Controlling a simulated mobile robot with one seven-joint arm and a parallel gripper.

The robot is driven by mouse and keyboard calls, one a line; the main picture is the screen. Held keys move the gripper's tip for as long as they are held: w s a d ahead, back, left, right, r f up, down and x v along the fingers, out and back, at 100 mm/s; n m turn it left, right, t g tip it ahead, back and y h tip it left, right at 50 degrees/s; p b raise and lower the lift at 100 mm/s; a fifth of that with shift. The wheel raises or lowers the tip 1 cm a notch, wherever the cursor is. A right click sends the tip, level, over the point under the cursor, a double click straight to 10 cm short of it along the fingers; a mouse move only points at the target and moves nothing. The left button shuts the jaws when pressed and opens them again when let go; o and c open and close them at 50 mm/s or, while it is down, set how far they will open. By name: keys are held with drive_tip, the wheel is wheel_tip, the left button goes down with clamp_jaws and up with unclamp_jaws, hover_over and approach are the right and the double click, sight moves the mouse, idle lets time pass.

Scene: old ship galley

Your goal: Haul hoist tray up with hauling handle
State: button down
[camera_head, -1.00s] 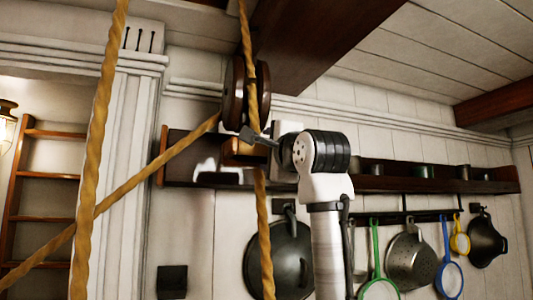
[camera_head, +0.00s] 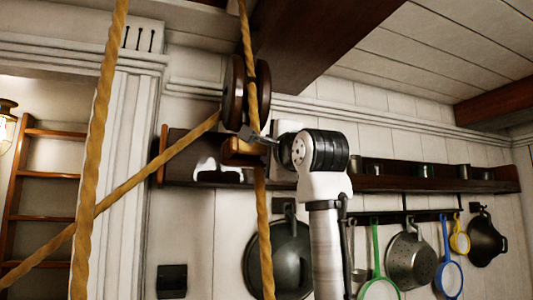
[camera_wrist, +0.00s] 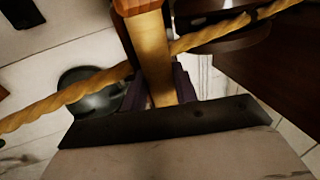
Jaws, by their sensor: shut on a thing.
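The hauling handle (camera_head: 238,151) is a short light-wood bar by the rope below the pulley in the head view. In the wrist view the handle (camera_wrist: 152,55) runs down between my dark fingers. My gripper (camera_head: 262,141) is shut on the handle, with a finger on each side in the wrist view (camera_wrist: 158,88). The thick tan rope (camera_head: 264,220) passes the handle and hangs down; it also crosses the wrist view (camera_wrist: 60,109). I see no hoist tray in these frames.
A dark round pulley (camera_head: 238,95) hangs just above the handle. Another rope (camera_head: 95,130) and a slanting rope (camera_head: 150,176) cross the left side. A wall shelf (camera_head: 435,184) and hanging pans (camera_head: 408,260) are behind my arm. A dark beam (camera_head: 310,40) is overhead.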

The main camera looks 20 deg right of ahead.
wheel_tip(320, 180, down, 22)
drive_tip(key=s+d+b, duration=0.1)
drive_tip(key=b, duration=1.6)
drive_tip(key=shift+s+d, duration=0.3)
drive_tip(key=shift+s, duration=0.05)
wheel_tip(320, 180, down, 22)
drive_tip(key=s+d+b, duration=0.1)
drive_tip(key=b, duration=1.5)
drive_tip(key=shift+s+d, duration=0.25)
drive_tip(key=shift+s, duration=0.1)
drive_tip(key=shift+f, duration=0.1)
